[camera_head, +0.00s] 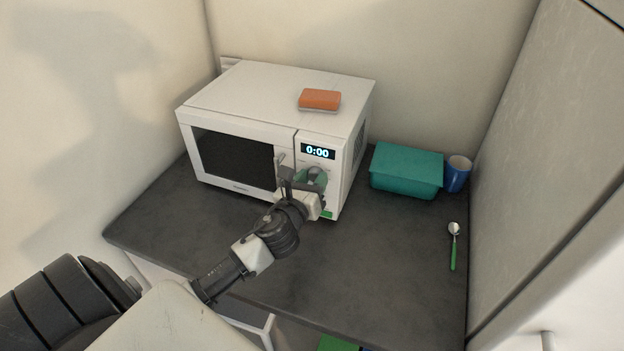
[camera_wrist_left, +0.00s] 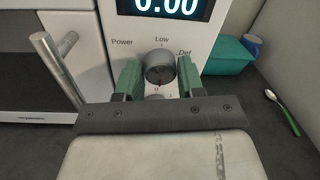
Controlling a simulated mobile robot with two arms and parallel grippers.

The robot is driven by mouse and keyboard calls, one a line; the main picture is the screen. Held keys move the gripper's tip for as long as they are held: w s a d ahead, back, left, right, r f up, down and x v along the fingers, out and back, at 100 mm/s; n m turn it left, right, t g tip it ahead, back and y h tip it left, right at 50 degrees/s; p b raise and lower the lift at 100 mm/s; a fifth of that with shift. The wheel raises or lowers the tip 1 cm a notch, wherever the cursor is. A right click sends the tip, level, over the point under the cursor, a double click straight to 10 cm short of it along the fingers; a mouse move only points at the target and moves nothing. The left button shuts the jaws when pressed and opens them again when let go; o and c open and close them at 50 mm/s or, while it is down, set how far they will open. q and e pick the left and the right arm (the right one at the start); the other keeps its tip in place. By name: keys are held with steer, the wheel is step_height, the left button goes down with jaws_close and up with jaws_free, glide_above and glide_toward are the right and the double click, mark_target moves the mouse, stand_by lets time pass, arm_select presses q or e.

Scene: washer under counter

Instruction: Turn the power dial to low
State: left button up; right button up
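The power dial (camera_wrist_left: 160,66) is a round grey knob on the front panel of the white microwave (camera_head: 237,117), below its display. In the left wrist view the labels "Power", "Low" and a partly hidden "Def" show around it, with "Low" above it. My left gripper (camera_wrist_left: 161,78) is open, with one green finger on each side of the dial. I cannot tell whether the fingers touch it. In the head view my left gripper (camera_head: 312,180) covers much of the dial area. My right gripper is not in view.
The display (camera_head: 318,152) reads 0:00. A metal door handle (camera_wrist_left: 60,68) stands out left of the gripper. An orange sponge-like block (camera_head: 320,99) lies on the microwave. A teal container (camera_head: 406,171), blue cup (camera_head: 457,173) and green-handled spoon (camera_head: 453,246) are to the right on the dark counter.

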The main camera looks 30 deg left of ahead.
arm_select(q)
steer(key=c, duration=0.4)
steer(key=shift+c, duration=0.2)
